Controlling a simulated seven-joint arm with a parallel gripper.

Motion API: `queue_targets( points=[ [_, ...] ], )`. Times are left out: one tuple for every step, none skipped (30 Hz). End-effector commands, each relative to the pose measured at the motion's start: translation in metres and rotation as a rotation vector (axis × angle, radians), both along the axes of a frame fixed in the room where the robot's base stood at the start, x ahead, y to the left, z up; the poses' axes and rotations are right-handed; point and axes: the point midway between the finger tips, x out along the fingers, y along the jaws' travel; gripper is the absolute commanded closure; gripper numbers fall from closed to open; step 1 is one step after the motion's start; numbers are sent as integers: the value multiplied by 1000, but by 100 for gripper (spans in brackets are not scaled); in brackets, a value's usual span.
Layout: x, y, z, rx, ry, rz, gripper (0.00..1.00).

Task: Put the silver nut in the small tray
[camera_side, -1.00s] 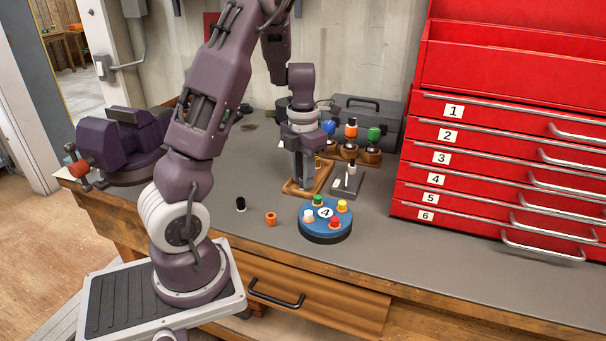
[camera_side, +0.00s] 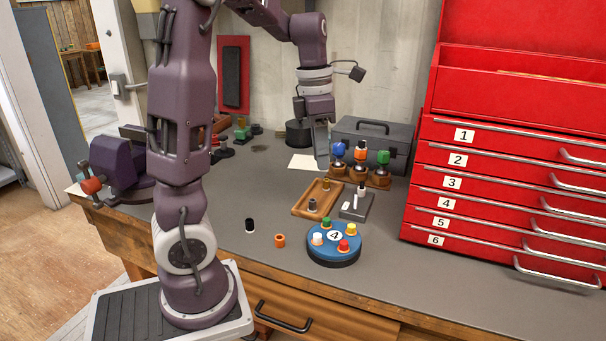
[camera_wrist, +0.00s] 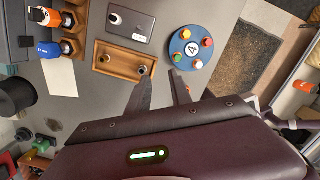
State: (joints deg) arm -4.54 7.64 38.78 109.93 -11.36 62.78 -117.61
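The small wooden tray (camera_side: 298,207) lies on the grey bench and also shows in the wrist view (camera_wrist: 118,74). The silver nut (camera_side: 312,205) sits inside it, toward its near end; it also shows in the wrist view (camera_wrist: 142,70). A brass-coloured nut (camera_side: 326,184) sits at the tray's far end. My gripper (camera_side: 322,165) is raised above and behind the tray, touching neither nut. In the wrist view my gripper's two fingers (camera_wrist: 158,76) are apart with nothing between them.
A blue round holder numbered 4 (camera_side: 333,254) with several coloured caps stands in front. A grey block with a white-topped post (camera_side: 357,207) stands right of the tray. Black (camera_side: 250,226) and orange (camera_side: 280,240) pieces lie left. A wooden stand with coloured knobs (camera_side: 377,178) and a grey toolbox (camera_side: 372,137) are behind.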

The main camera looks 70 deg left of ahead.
Motion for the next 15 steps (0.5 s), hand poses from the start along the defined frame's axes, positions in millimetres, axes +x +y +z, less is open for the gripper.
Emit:
queue_targets(
  points=[
    [-8,-32,14,8,-74,-295,74],
    [-16,-53,20,32,-119,-522,74],
    [-28,-80,28,81,-179,-831,74],
    [-38,-98,33,132,-218,-1060,74],
    [-50,-115,36,190,-250,-1282,74],
    [-65,-135,38,280,-280,-1565,74],
    [-77,-147,38,353,-292,-1763,74],
    [-88,-157,38,426,-294,-1946,74],
    [-101,-168,35,522,-283,-2162,74],
    [-109,-174,33,588,-266,-2302,74],
    [-117,-179,31,647,-246,-2423,74],
    [-124,-183,27,714,-214,-2554,74],
    [-128,-185,25,756,-193,-2630,74],
    [-132,-187,24,787,-173,-2688,74],
    [-134,-189,22,817,-154,-2743,74]
  ],
)
